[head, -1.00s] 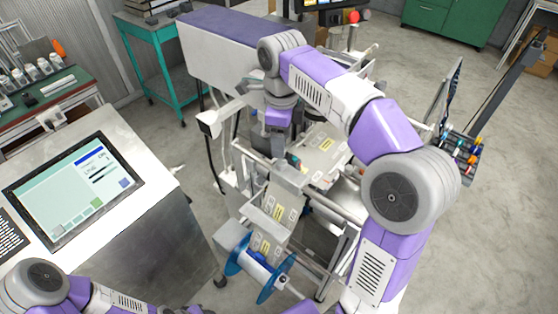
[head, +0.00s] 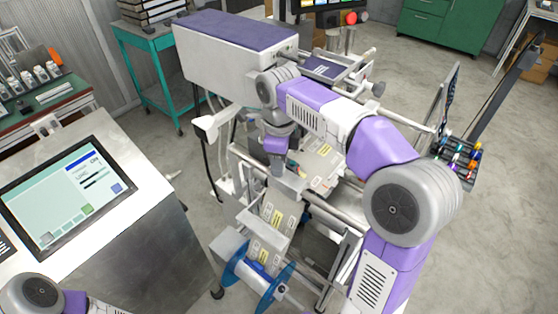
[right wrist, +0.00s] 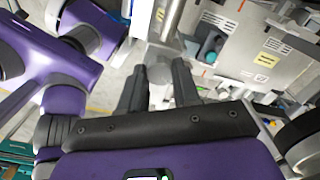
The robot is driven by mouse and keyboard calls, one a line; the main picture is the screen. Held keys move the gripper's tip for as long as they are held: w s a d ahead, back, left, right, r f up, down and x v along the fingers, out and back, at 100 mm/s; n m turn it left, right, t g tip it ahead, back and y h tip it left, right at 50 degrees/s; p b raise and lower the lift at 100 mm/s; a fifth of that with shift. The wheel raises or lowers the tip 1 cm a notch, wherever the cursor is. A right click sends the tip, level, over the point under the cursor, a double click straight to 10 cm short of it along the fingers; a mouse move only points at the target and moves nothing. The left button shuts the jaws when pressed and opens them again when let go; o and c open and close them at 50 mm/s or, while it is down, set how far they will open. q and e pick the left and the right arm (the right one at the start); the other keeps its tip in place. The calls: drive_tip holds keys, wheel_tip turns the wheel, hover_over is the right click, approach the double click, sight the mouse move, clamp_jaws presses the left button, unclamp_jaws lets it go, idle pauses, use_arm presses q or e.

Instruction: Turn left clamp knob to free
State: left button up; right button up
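My right gripper (head: 277,168) points down over the near side of the printing machine in the head view. In the right wrist view its two dark fingers (right wrist: 159,80) stand apart, with a grey round knob-like part (right wrist: 159,73) between their tips. I cannot tell whether the fingers touch it. That this is the left clamp knob is not certain; in the head view the spot is hidden by my gripper. The labelled film (head: 270,228) runs down to a reel with blue flanges (head: 258,275). My left arm shows at the bottom left, but its gripper is out of frame.
A console with a touchscreen (head: 68,198) stands on the left. The machine's long grey housing (head: 230,62) is behind my right gripper. A teal cart (head: 150,60) is at the back. A rack of coloured items (head: 458,158) is on the right, with open floor beyond.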

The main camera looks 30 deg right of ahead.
drive_tip(key=c, duration=0.5)
